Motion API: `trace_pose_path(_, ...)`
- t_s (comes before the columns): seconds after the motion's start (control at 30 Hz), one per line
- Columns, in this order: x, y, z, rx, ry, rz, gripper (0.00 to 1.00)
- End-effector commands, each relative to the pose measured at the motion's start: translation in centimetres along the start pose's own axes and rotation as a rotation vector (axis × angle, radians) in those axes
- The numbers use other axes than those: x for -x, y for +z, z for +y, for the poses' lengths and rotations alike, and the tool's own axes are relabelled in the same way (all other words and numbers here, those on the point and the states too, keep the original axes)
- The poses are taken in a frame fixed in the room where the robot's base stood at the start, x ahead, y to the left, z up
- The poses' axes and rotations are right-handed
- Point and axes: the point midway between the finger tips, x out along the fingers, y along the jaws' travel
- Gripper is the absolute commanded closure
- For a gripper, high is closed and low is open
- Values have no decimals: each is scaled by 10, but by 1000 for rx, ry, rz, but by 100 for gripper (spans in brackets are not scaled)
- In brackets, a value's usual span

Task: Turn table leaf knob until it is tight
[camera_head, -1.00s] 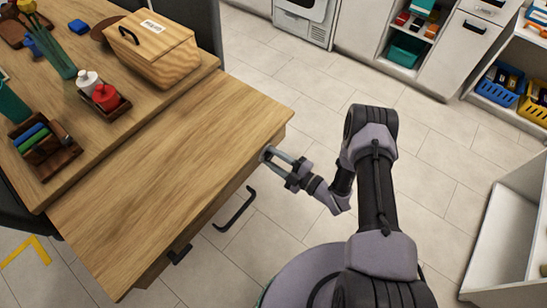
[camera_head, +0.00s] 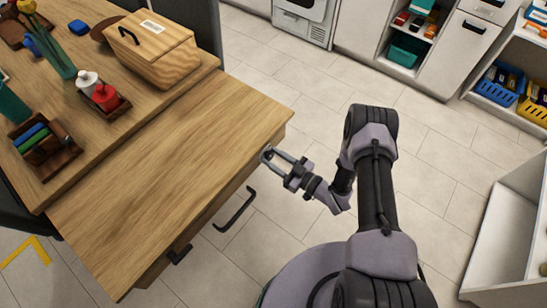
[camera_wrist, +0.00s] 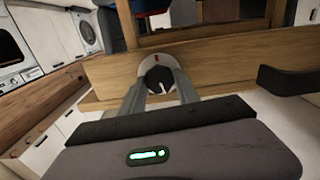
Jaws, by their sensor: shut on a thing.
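The table leaf (camera_head: 165,190) is a flat wooden board on the near side of the table. Its front edge panel (camera_wrist: 228,62) crosses the wrist view. The leaf knob (camera_wrist: 157,79) is dark, with a pale pointer line towards the lower right. It sits on a pale round plate (camera_wrist: 146,68) with a red mark at its top. My gripper (camera_wrist: 158,84) has its two grey fingers shut on the knob, one on each side. In the head view my gripper (camera_head: 268,155) is at the leaf's right edge; the knob is hard to make out there.
A black bar handle (camera_head: 235,210) and a dark bracket (camera_head: 180,255) stick out below the leaf's edge. A wooden box (camera_head: 150,45), a bottle tray (camera_head: 119,108) and a marker holder (camera_head: 45,155) stand on the table behind. The leaf top is bare.

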Motion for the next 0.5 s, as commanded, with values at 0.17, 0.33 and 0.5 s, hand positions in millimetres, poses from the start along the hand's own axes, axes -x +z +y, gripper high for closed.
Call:
trace_pose_path(0.17, 0, 1, 0, -164, 0, -1, 100)
trace_pose_path(0.33, 0, 1, 0, -326, 0, -1, 100)
trace_pose_path(0.5, 0, 1, 0, -487, 0, -2, 100)
